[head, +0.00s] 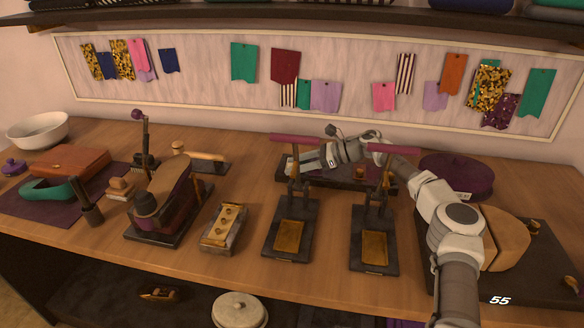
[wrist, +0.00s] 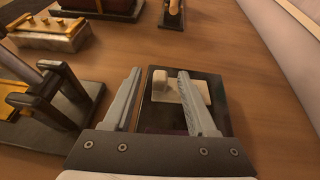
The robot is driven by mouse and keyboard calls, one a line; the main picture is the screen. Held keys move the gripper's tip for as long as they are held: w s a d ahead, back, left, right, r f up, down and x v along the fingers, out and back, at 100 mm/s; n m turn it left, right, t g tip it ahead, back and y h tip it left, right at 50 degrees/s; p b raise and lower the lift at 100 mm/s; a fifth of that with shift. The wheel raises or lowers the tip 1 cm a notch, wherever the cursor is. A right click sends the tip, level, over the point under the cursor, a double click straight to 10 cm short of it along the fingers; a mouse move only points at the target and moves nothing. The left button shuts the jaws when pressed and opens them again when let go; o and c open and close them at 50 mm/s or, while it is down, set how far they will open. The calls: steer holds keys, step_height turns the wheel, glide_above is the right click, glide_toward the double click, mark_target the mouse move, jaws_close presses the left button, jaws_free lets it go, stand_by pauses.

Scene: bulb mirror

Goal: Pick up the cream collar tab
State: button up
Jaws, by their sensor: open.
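A small cream piece (wrist: 196,93), which looks like the collar tab, lies on a dark tray (wrist: 160,125) in the wrist view. A pale block-like part (wrist: 160,79) shows at its left end. My gripper (wrist: 159,72) is open, its two fingers apart, with the pale part between them in the picture and the right finger partly covering the cream piece. I cannot tell the height of the fingers above it. In the head view my gripper (head: 296,172) reaches over the left end of the dark tray (head: 330,184) and hides most of that end.
Two dark stands with brass plates (head: 291,236) (head: 375,247) stand in front of the tray. A brass-topped block (head: 226,227) and a wooden-handled tool (head: 200,154) lie to the left. A purple round (head: 462,175) sits right.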

steer(key=shift+a+f, duration=0.15)
steer(key=shift+a, duration=0.2)
jaws_close()
